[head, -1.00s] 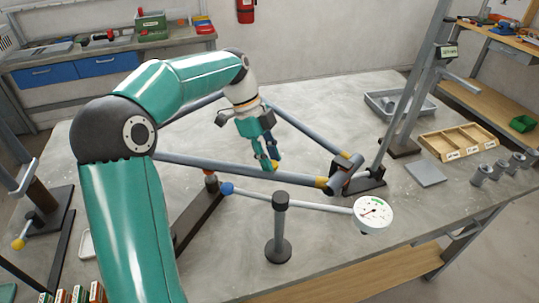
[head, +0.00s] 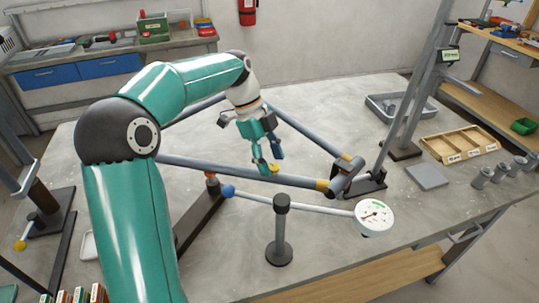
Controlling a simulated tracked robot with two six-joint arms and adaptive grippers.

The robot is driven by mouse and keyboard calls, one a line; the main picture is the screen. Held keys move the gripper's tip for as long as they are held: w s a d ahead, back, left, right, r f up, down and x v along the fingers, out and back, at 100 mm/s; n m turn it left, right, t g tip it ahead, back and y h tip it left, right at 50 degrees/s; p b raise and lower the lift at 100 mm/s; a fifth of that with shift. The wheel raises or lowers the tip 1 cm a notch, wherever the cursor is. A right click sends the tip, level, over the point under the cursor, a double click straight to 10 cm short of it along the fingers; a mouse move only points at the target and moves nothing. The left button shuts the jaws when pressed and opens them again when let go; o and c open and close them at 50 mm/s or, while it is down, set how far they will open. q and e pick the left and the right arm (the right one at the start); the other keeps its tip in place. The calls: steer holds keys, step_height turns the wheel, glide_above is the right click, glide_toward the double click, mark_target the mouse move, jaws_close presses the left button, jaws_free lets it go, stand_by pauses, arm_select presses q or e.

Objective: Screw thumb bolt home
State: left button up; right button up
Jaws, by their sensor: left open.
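My left gripper (head: 270,161) hangs above the bench, in front of the near grey tube (head: 230,171) of the frame. Its two fingers are spread, with nothing visibly held between them. A small yellow piece, which looks like the thumb bolt's head (head: 274,168), shows right at the fingertips by the tube. I cannot tell whether the fingers touch it or how deep the bolt sits. A corner joint with yellow bands (head: 345,180) is at the right end of the tube. My right gripper is not in view.
A dial gauge (head: 373,216) on a rod with a blue ball (head: 228,191) and a dark post (head: 281,235) stand in front of the frame. A wooden tray (head: 459,143), grey plate (head: 427,176) and several grey cylinders (head: 482,178) lie at right.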

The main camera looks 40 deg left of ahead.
arm_select(q)
steer(key=v, duration=1.2)
step_height(320, 180, down, 4)
steer(key=a+n+y, duration=0.2)
steer(key=a+n, duration=0.1)
steer(key=n, duration=1.1)
steer(key=s+d+r+n+t+y+p, duration=0.1)
steer(key=s+d+r+n+y+p, duration=0.1)
steer(key=d+r+n+y, duration=0.3)
steer(key=s+d+r+n+t+p, duration=0.1)
steer(key=s+d+r+n, duration=0.15)
steer(key=d, duration=0.45)
steer(key=shift+n, duration=0.45)
steer(key=x, duration=1.6)
steer(key=shift+w+d, duration=0.25)
steer(key=shift+w, duration=0.15)
